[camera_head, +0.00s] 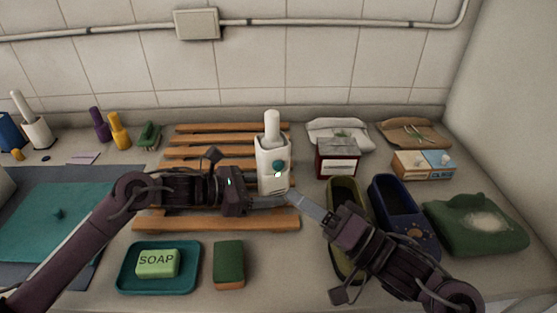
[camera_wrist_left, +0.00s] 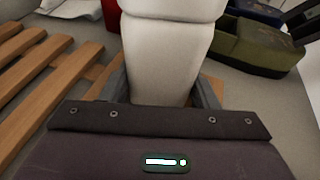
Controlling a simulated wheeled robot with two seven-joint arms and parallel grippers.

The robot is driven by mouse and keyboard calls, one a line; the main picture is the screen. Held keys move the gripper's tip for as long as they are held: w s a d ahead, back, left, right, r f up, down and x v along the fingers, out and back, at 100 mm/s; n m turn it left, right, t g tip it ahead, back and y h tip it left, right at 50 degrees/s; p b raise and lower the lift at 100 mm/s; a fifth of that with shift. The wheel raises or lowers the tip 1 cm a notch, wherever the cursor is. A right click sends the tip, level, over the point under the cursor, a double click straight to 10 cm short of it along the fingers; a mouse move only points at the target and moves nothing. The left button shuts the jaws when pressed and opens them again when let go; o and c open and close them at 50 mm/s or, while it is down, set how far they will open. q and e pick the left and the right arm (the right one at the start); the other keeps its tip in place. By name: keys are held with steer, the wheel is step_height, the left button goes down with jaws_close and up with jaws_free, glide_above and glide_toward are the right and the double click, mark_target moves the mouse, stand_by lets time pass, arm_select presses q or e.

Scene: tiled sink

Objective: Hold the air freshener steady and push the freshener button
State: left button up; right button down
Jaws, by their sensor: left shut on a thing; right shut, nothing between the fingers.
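The wooden rack (camera_head: 190,216) lies under my left gripper. A soap dish (camera_head: 125,283) and sponge (camera_head: 229,265) lie in front. A dark red box (camera_head: 338,158), an olive container (camera_head: 342,268) and a blue container (camera_head: 379,190) stand right, close to my right arm.

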arm_select(q)
steer(key=o, duration=0.8)
steer(key=shift+o, duration=0.2)
